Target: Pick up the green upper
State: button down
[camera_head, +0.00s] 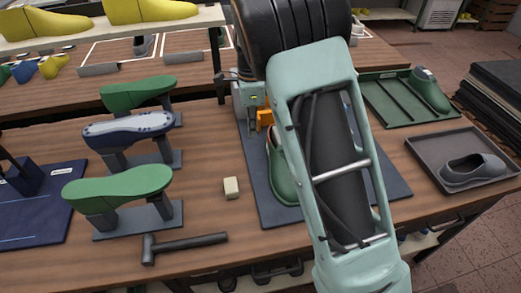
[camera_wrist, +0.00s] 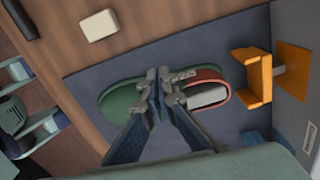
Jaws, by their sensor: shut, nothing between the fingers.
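The green upper (camera_wrist: 118,103) lies on a dark mat (camera_wrist: 85,68) in the wrist view, with a red-edged opening and something pale grey inside. It also shows in the head view (camera_head: 281,178), mostly hidden behind my arm. My gripper (camera_wrist: 163,80) is over the middle of the upper in the wrist view, its fingers together and empty. The fingers cover part of the upper; I cannot tell whether they touch it. The head view hides my gripper.
An orange bracket (camera_wrist: 250,75) stands close by the upper's opening end. A pale block (camera_head: 231,188) and a hammer (camera_head: 185,246) lie left of the mat. Green lasts (camera_head: 118,187) stand further left. A green tray (camera_head: 385,98) and a grey tray (camera_head: 430,150) are at right.

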aim_at(271, 149)
notch_tip(271, 149, down, 10)
jog(key=shift+d+f+p, duration=0.1)
jog(key=shift+f+p, duration=0.05)
jog(key=shift+p, duration=0.45)
jog(key=d, duration=0.2)
jog(key=shift+w+d+r+p, duration=0.15)
jog(key=shift+d+r+p, duration=0.1)
jog(key=shift+d+p, duration=0.15)
jog(key=shift+d+f, duration=0.1)
jog(key=shift+d, duration=0.45)
jog(key=shift+w+d, duration=0.15)
jog(key=shift+d, duration=0.8)
jog(key=shift+a, duration=0.2)
